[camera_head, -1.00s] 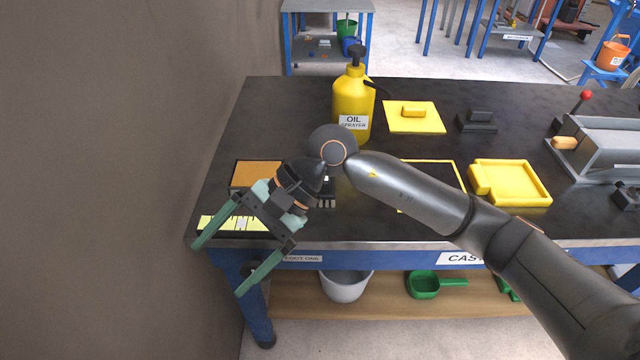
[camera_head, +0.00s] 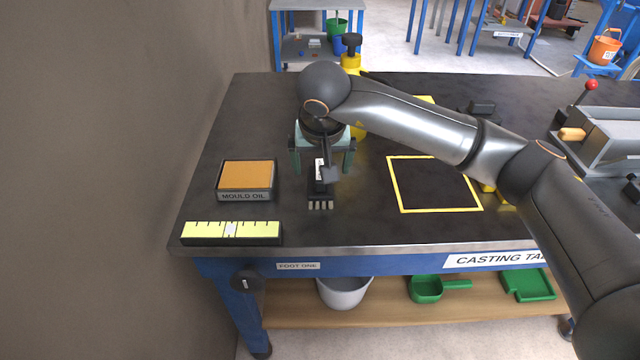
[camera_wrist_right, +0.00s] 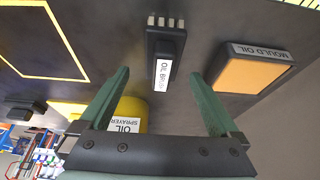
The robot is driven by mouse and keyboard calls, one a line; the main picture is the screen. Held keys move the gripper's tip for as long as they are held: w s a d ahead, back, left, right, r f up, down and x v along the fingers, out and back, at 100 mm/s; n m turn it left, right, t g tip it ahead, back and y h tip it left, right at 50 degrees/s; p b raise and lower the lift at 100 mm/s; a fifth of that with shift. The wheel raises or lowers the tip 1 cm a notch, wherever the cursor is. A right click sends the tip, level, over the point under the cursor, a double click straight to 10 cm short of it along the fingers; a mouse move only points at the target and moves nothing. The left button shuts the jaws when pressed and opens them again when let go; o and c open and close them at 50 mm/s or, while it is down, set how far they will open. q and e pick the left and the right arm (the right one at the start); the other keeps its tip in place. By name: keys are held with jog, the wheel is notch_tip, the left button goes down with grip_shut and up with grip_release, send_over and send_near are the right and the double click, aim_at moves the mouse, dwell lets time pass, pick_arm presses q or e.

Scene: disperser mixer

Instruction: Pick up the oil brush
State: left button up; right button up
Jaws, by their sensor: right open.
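The oil brush (camera_head: 321,190) is a dark block with a white label and pale bristle tufts at its front end. It lies on the black table, and my right arm partly covers it in the head view. In the right wrist view the oil brush (camera_wrist_right: 165,58) shows whole, label legible, ahead of the fingers. My right gripper (camera_head: 323,168) is open above the brush's rear end; in the wrist view its fingers (camera_wrist_right: 157,82) lie on either side of the brush's line, with nothing between them. My left gripper is not in view.
A mould oil tray (camera_head: 246,195) and a yellow ruler block (camera_head: 231,230) are left of the brush. A yellow oil sprayer (camera_wrist_right: 128,112) stands behind, mostly hidden in the head view. A yellow-outlined square (camera_head: 434,184) lies right. The wall borders the table's left side.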

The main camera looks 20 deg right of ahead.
jog(key=x, duration=0.5)
jog(key=shift+w+a+f, duration=0.1)
jog(key=shift+f, duration=0.2)
jog(key=shift+c, duration=0.4)
jog(key=c, duration=1.4)
jog(key=shift+c, duration=0.2)
jog(key=shift+r, duration=0.15)
